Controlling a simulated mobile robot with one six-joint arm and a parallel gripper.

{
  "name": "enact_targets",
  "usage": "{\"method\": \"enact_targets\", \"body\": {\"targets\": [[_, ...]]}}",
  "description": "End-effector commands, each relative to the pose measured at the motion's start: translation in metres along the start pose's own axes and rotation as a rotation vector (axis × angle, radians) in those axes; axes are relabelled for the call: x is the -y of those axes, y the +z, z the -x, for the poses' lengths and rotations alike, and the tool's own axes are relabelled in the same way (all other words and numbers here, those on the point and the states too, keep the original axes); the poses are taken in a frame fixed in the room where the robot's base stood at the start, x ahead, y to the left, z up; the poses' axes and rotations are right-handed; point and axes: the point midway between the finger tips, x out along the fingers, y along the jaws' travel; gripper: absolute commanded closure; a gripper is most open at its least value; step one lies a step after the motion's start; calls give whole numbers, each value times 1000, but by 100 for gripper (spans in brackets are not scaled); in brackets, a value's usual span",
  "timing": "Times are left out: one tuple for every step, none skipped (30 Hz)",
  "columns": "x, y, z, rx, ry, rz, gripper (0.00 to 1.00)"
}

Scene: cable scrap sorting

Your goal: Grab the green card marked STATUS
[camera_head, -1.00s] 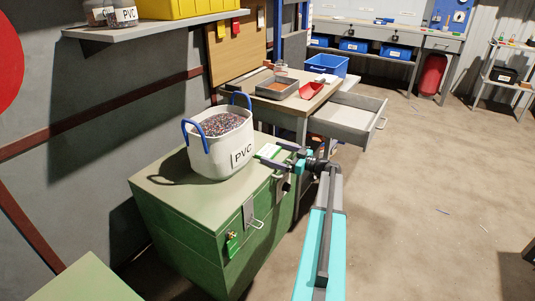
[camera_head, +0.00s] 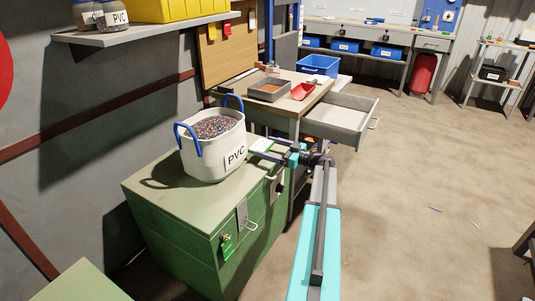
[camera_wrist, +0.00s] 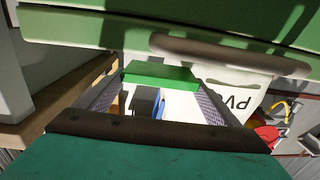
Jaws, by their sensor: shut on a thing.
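The card, white with a green band, is between the fingers of my gripper (camera_head: 259,148), beside the right side of the PVC bucket and by the back right of the green chest's top. In the wrist view, the card's green band (camera_wrist: 160,74) and white face (camera_wrist: 180,106) span the gap between both fingers. My gripper (camera_wrist: 163,88) is shut on the card. The word STATUS cannot be read. I cannot tell whether the card is clear of the chest top.
The white PVC bucket (camera_head: 212,160) with blue handles stands on the green chest (camera_head: 185,226). Behind is a workbench (camera_head: 300,78) with a grey tray (camera_head: 269,90), a red scoop (camera_head: 303,91) and an open drawer (camera_head: 342,120). Floor at right is mostly clear.

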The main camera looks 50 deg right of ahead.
Motion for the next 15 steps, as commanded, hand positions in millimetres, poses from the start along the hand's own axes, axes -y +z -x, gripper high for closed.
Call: {"method": "enact_targets", "body": {"targets": [[5, -2, 9, 0, 2, 0, 39], [8, -2, 14, 0, 1, -1, 39], [11, -3, 20, 0, 2, -1, 39], [14, -3, 25, 0, 2, -1, 39], [16, -4, 31, 0, 3, -1, 39], [20, -4, 38, 0, 2, -1, 39], [23, -5, 44, 0, 2, -1, 39], [25, -6, 49, 0, 2, -1, 39], [29, -6, 58, 0, 3, -1, 39], [32, -7, 63, 0, 3, -1, 39], [35, -8, 69, 0, 2, -1, 39], [38, -8, 77, 0, 3, -1, 39], [41, -9, 83, 0, 3, -1, 39], [44, -10, 89, 0, 2, -1, 39], [48, -10, 96, 0, 3, -1, 39]]}}
